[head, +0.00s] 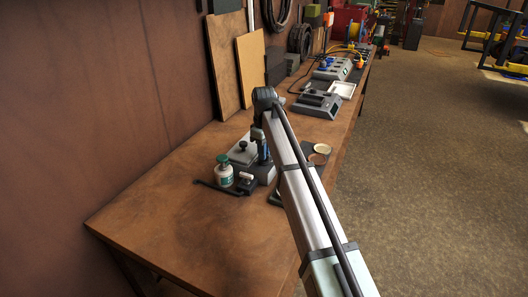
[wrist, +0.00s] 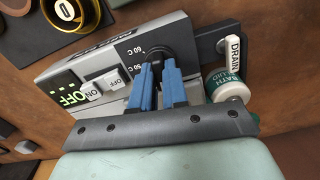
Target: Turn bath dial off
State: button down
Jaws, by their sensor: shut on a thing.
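The bath (wrist: 95,66) is a grey box on the bench, tilted in the wrist view. Its sloped panel has a black round dial (wrist: 157,48) with "60 C" and "50 C" marks beside it, and a white rocker switch (wrist: 102,83) marked ON and OFF. Which mark the dial points to is not visible. In the head view the bath (head: 242,151) is partly behind my arm, with my blue gripper (head: 263,150) pointing down at it.
A white bottle (wrist: 228,85) of bath fluid with a green cap stands close beside the bath. A black arm with a DRAIN label (wrist: 233,50) sticks out near it. A gold-rimmed cup (wrist: 68,10) is on the other side. The bench's near left (head: 165,220) is clear.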

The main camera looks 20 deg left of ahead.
jog(key=shift+n, duration=0.8)
jog(key=c, duration=1.1)
grip_release()
jog(key=shift+c, duration=0.2)
notch_tip(320, 180, up, 14)
jog(key=shift+f, duration=0.1)
